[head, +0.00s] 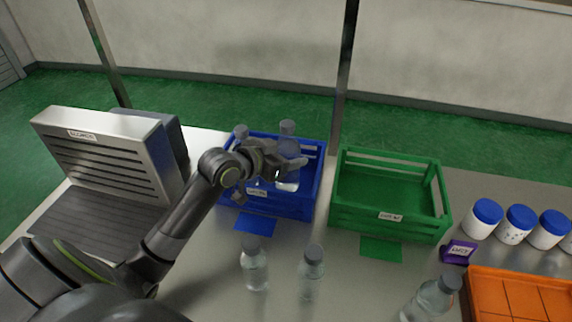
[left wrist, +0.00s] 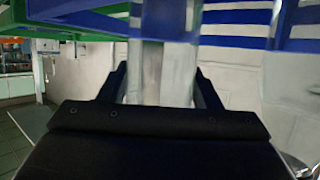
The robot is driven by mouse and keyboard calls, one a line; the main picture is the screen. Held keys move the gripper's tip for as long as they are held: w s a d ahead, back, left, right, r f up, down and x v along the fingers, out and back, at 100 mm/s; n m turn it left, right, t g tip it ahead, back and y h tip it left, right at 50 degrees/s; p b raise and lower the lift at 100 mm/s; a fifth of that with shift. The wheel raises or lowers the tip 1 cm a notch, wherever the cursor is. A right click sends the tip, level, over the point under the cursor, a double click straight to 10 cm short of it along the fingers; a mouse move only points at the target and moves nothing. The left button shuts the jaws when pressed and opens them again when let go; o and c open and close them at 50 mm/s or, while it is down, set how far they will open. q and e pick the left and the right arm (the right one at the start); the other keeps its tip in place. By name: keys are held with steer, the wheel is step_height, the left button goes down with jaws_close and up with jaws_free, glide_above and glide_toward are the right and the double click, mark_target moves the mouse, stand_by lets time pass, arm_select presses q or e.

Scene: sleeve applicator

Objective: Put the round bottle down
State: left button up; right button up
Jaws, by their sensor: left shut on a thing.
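My left gripper (head: 285,166) is shut on a clear, grey-capped round bottle (head: 288,138) at the blue crate (head: 262,203). The bottle is upright and its lower part shows within the crate's outline. I cannot tell whether its base touches the crate floor. In the left wrist view the bottle (left wrist: 165,70) stands between my two dark fingers, with blue crate slats above. Another bottle (head: 241,132) shows at the crate's back left, partly hidden by my arm. My right gripper is not in view.
An empty green crate (head: 390,219) stands to the right. Clear bottles (head: 254,268), (head: 312,270) and (head: 430,300) stand at the front. Blue-lidded white jars (head: 515,228), a purple block (head: 458,251) and an orange tray (head: 520,290) lie right. A slatted metal machine (head: 105,150) stands left.

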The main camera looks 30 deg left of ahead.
arm_select(q)
step_height(320, 180, down, 3)
steer(key=shift+r, duration=0.1)
steer(key=shift+f, duration=0.2)
steer(key=o, duration=1.4)
steer(key=shift+c, duration=0.2)
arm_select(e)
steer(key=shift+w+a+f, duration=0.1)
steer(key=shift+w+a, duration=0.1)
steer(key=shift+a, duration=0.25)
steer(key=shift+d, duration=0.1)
arm_select(q)
steer(key=shift+s+a+r, duration=0.1)
steer(key=shift+s+r, duration=0.05)
steer(key=v, duration=1.1)
steer(key=shift+s, duration=0.35)
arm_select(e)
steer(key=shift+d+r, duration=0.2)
